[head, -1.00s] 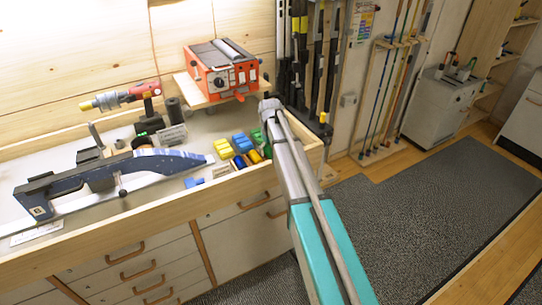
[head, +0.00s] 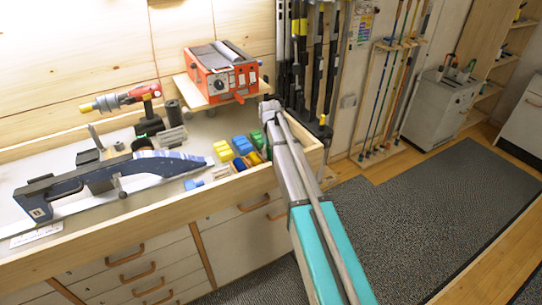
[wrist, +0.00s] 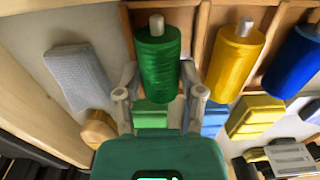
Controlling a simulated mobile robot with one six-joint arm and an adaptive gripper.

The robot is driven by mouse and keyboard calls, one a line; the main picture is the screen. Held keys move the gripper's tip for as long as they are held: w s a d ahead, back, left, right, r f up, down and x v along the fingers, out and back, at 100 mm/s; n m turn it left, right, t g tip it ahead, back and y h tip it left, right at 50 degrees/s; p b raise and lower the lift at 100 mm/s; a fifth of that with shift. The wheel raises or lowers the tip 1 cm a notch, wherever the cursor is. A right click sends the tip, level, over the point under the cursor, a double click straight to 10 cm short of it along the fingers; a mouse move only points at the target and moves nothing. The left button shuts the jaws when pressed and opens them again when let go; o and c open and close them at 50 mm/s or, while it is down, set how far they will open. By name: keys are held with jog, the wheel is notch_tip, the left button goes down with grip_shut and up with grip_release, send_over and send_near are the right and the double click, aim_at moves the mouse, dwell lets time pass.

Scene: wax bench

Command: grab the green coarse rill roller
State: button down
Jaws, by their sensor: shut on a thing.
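The green roller (wrist: 158,62) is a ribbed green cylinder with a pale pin at its end, in the wrist view. My gripper (wrist: 160,76) has one finger on each side of it and is shut on it. The roller lines up with a yellow roller (wrist: 236,62) and a blue roller (wrist: 296,64) at the wooden rack (wrist: 200,40); I cannot tell whether it is clear of the rack. In the head view my arm hides the gripper's fingers, and a bit of green (head: 257,138) shows left of it.
Green, blue and yellow blocks (wrist: 255,115) lie close by the rollers. A grey block (wrist: 78,77) and a wooden knob (wrist: 98,128) are at left in the wrist view. An orange machine (head: 222,72) stands on a shelf behind. A blue ski clamp (head: 110,178) fills the bench's left.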

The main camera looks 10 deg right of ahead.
aim_at(270, 151)
jog(key=shift+r, duration=0.1)
dwell(0.3)
notch_tip(270, 151, up, 3)
jog(key=p, duration=0.3)
jog(key=s+r+p, duration=0.9)
jog(key=s+p, duration=0.1)
jog(key=s, duration=0.4)
jog(key=shift+a+r, duration=0.4)
jog(key=shift+a, duration=0.05)
